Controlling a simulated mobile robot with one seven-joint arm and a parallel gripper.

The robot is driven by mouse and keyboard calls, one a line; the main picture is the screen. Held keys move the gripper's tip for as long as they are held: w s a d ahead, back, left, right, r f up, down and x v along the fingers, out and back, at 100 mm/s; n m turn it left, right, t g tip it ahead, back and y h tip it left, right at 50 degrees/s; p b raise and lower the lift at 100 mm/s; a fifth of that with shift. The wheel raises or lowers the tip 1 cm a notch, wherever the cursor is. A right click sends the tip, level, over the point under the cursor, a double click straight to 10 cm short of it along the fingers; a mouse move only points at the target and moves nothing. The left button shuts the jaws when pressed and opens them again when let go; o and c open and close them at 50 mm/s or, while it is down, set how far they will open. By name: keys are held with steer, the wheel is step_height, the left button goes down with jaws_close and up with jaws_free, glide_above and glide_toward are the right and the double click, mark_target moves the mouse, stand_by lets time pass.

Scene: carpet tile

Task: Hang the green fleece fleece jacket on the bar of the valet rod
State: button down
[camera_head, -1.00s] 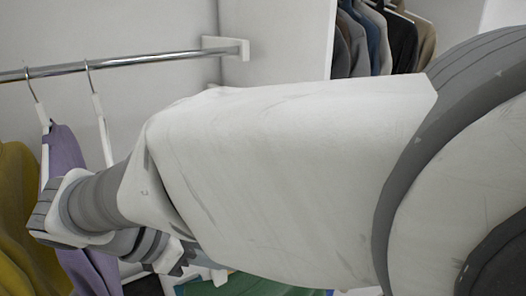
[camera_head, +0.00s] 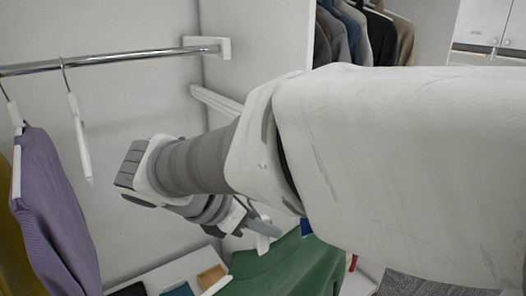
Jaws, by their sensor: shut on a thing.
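The green fleece jacket (camera_head: 290,268) is at the bottom centre, below my gripper; its lower part is out of frame. My gripper (camera_head: 262,229) is shut on what looks like the white hanger (camera_head: 263,245) at the jacket's collar; the exact grip is small and partly hidden. A chrome bar (camera_head: 120,58) runs across the upper left to a white end bracket (camera_head: 207,47); I take it for the valet rod's bar. The jacket is apart from it, lower and to the right.
A purple garment (camera_head: 52,205) and an empty white hanger (camera_head: 80,140) hang from the bar at left. The bar is clear between that hanger and the bracket. Dark garments (camera_head: 345,38) hang in a far section. A small wooden box (camera_head: 212,276) is low down.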

steer(key=shift+w+d+f+b, duration=0.35)
steer(key=shift+w+d+b, duration=0.35)
steer(key=shift+w+d, duration=1.45)
steer(key=shift+w+d+f+b, duration=0.3)
steer(key=shift+w+d+b, duration=0.8)
steer(key=shift+d, duration=1.65)
steer(key=shift+w+d+f+b, duration=0.35)
steer(key=shift+w+d, duration=1.75)
steer(key=shift+d, duration=0.35)
steer(key=c, duration=0.7)
jaws_free()
steer(key=shift+s+a, duration=0.1)
